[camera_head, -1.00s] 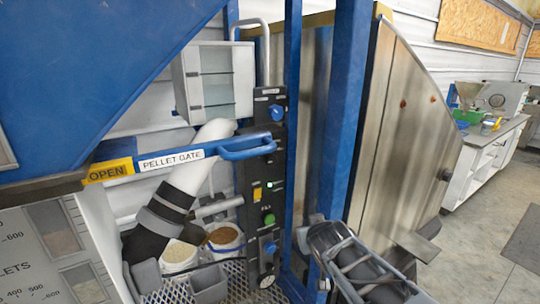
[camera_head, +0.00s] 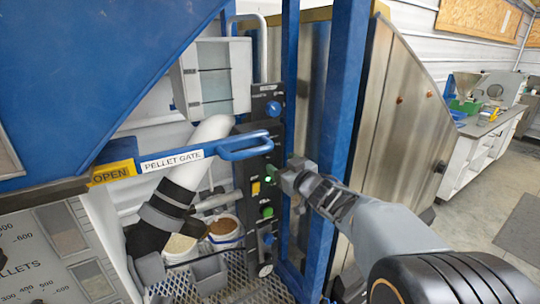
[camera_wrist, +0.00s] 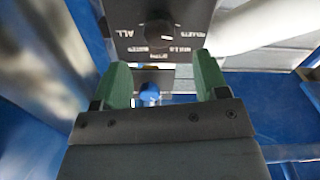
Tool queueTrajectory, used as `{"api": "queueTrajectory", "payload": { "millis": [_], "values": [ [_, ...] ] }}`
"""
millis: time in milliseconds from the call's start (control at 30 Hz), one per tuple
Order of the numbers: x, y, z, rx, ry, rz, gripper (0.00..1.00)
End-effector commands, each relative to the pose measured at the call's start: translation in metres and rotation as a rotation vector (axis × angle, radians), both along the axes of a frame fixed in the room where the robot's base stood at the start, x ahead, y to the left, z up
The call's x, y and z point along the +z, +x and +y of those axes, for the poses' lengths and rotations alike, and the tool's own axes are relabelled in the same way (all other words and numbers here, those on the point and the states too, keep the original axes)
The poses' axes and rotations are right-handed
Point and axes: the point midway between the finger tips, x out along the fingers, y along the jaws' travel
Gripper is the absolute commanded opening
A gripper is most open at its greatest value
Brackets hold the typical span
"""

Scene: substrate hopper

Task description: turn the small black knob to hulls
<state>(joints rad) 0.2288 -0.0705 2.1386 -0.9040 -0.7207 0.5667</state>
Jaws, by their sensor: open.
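The black control panel (camera_head: 256,205) stands upright left of a blue post. In the wrist view a small black knob (camera_wrist: 159,32) sits on a dark plate with white lettering around it. "ALL" is to its left; the other words are blurred and look turned over, so I cannot read the pointer's setting. My gripper (camera_wrist: 162,78) has two green fingers spread apart with nothing held, and the knob lies beyond their tips, apart from them. In the head view my gripper (camera_head: 283,178) is at the panel's right edge, around mid-height. The small knob is not clear there.
The panel also has an upper blue knob (camera_head: 272,108), a yellow switch (camera_head: 256,188) and a green button (camera_head: 267,212). The blue pellet gate handle (camera_head: 245,148) juts across the panel, left of my gripper. The blue post (camera_head: 340,130) stands close behind my wrist.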

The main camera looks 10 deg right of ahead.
Motion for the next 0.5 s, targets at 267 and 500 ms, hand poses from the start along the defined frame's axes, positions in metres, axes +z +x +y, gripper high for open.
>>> {"api": "queueTrajectory", "payload": {
  "millis": [267, 500],
  "values": [
    [0.000, 0.046, 0.015, 0.000, 0.000, 0.002, 0.67],
    [0.000, 0.066, 0.021, -0.001, 0.000, 0.001, 0.67]
  ]
}}
